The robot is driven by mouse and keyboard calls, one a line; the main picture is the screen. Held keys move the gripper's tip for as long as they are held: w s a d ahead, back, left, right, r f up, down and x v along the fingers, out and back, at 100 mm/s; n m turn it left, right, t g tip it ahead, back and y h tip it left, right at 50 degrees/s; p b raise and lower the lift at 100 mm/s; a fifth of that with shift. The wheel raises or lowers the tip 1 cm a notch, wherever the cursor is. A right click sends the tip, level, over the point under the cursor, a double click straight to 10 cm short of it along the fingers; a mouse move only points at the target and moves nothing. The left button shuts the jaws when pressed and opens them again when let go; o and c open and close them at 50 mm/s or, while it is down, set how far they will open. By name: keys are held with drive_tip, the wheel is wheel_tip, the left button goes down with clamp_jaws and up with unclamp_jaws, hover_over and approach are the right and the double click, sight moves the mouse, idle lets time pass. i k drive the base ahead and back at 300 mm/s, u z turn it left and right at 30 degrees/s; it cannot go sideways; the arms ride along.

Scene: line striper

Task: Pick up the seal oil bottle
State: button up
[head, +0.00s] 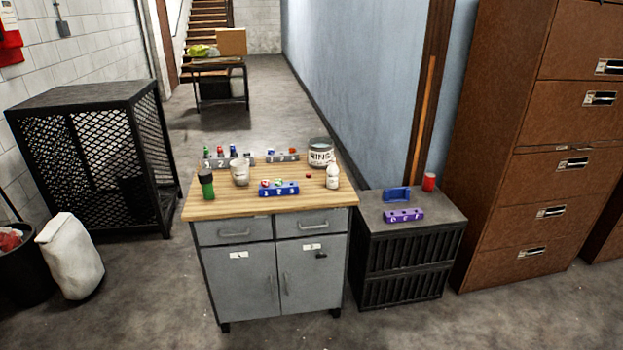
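A small white bottle (332,177) stands upright at the right of the wooden-topped workbench (237,207), in front of a labelled tin. A dark bottle with a green part (206,185) stands at the bench's left front edge. No label reading seal oil is legible, so I cannot tell which of these is the seal oil bottle. My gripper is not in the head view.
The bench also holds a white cup (240,172), a tin (321,153), a blue block (278,188) and grey racks behind. A low dark cabinet (408,258) stands right of it, a mesh cage (95,155) left. Floor in front is clear.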

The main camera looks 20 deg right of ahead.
sight(332, 170)
drive_tip(key=u, duration=1.25)
drive_tip(key=i, duration=0.45)
drive_tip(key=z, duration=0.1)
drive_tip(key=k, duration=0.55)
drive_tip(key=z, duration=0.2)
drive_tip(key=i, duration=0.6)
drive_tip(key=u, duration=0.05)
